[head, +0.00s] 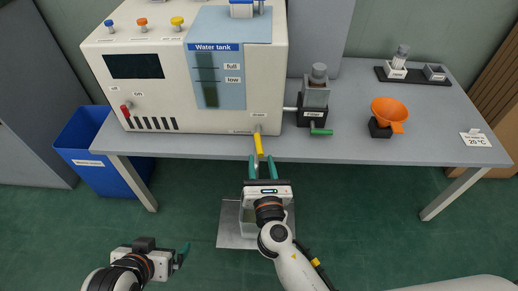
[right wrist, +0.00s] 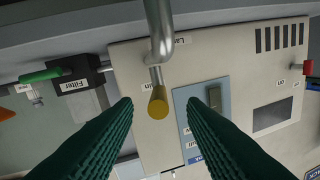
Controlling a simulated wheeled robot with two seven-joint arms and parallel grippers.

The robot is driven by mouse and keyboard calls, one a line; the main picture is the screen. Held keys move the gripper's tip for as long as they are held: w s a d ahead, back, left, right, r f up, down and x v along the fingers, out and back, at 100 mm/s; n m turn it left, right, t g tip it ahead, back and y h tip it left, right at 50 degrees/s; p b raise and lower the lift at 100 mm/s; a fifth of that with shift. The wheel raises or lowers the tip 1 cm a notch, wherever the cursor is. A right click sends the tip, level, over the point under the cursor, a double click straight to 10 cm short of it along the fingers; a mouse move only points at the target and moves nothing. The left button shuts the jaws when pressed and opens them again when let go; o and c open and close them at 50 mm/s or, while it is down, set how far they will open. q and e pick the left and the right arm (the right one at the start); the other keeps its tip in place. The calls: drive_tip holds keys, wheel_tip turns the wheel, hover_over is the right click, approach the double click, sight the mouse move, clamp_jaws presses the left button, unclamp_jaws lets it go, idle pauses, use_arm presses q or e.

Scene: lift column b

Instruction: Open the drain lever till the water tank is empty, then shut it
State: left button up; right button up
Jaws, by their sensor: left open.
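The cream machine (head: 185,70) carries the water tank panel (head: 232,90) with "full" and "low" marks beside a dark gauge (head: 209,90); I cannot tell the water level. The yellow drain lever (head: 258,144) hangs from the machine's lower front edge. In the right wrist view the lever's yellow grip (right wrist: 158,103) shows between and beyond my right fingers, with gaps on both sides. My right gripper (head: 263,168) is open, just below the lever in the head view. My left gripper (head: 182,256) is open and empty at the lower left, away from the machine.
A clear container, partly hidden by my right arm, stands on a metal plate (head: 228,235) on the floor. A blue bin (head: 95,145) is under the bench at left. A filter with a green handle (head: 321,131) and an orange funnel (head: 389,110) stand right of the lever.

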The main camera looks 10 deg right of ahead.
drive_tip(key=s, duration=0.5)
drive_tip(key=shift+s, duration=0.3)
